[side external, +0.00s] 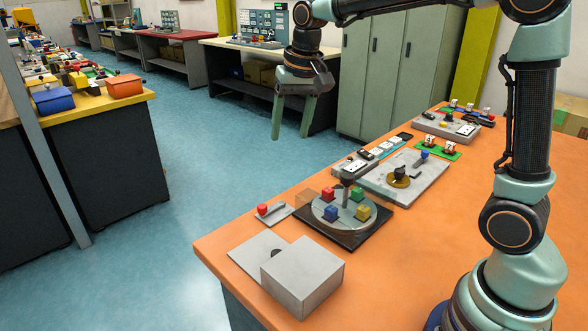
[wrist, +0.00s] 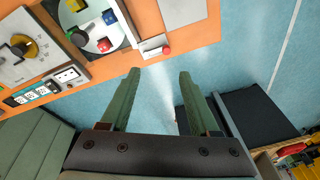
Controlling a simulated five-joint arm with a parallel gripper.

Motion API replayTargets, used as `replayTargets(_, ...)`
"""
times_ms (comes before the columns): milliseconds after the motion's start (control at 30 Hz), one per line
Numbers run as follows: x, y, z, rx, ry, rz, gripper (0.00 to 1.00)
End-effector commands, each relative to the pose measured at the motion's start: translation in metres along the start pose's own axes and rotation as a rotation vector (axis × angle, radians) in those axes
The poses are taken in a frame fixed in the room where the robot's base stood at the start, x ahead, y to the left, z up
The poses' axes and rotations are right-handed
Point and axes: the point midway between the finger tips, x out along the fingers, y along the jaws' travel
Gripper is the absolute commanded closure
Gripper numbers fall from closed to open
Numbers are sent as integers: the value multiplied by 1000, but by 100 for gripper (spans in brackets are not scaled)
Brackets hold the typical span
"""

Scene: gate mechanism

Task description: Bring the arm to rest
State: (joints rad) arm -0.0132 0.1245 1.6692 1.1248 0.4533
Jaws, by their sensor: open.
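My gripper (side external: 290,118) is open and empty. It hangs with its green fingers pointing down, high in the air beyond the far edge of the orange table. It also shows in the wrist view (wrist: 158,78), with the fingers spread apart and blue floor between them. On the table in the side view is a round grey turntable (side external: 344,224) on a dark base, carrying red, green, blue and yellow blocks. A small plate with a red knob (side external: 263,209) lies beside it; the red knob also shows in the wrist view (wrist: 166,49). My gripper touches none of these.
A grey box (side external: 302,277) stands at the near corner of the orange table (side external: 420,235). A grey panel with a yellow-and-black dial (side external: 399,178) lies behind the turntable. Several small devices line the far edge. Grey cabinets (side external: 385,70) stand behind my gripper. The blue floor is open.

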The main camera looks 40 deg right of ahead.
Motion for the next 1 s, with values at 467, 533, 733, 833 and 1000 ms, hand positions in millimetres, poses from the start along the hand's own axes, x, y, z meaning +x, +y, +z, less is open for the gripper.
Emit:
replayTargets(467, -34, 52, 100, -309, 188, -54, 38)
replayTargets(533, -32, 59, 113, -347, 212, -56, 38)
replayTargets(733, -24, 70, 135, -422, 258, -57, 38)
replayTargets(833, -21, 72, 139, -436, 265, -57, 38)
replayTargets(1000, -20, 73, 140, -440, 265, -56, 38)
